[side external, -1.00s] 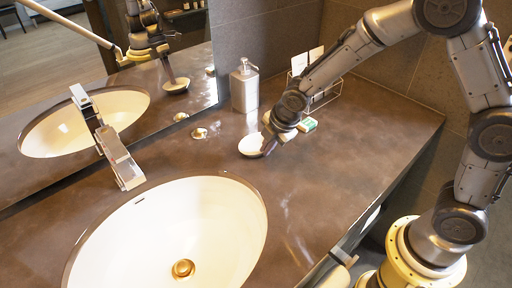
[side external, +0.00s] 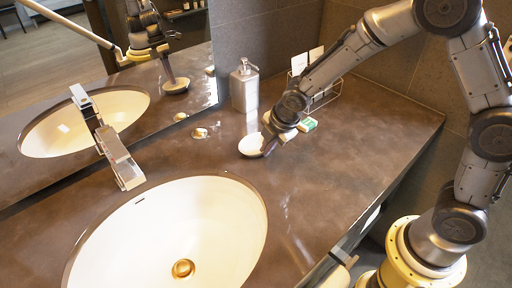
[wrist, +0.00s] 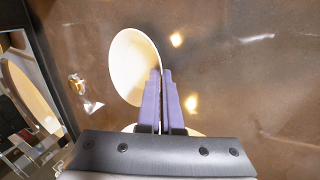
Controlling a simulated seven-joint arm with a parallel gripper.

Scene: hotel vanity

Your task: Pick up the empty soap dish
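A second pale object (wrist: 195,133) is mostly hidden behind my gripper.
A grey soap pump (side external: 244,88) stands behind the dish. A green-and-white box (side external: 307,125) and a wire rack (side external: 325,92) are to the right. The white sink (side external: 170,235) and faucet (side external: 118,158) are at left. A small metallic item (side external: 200,133) lies near the mirror (side external: 150,90).

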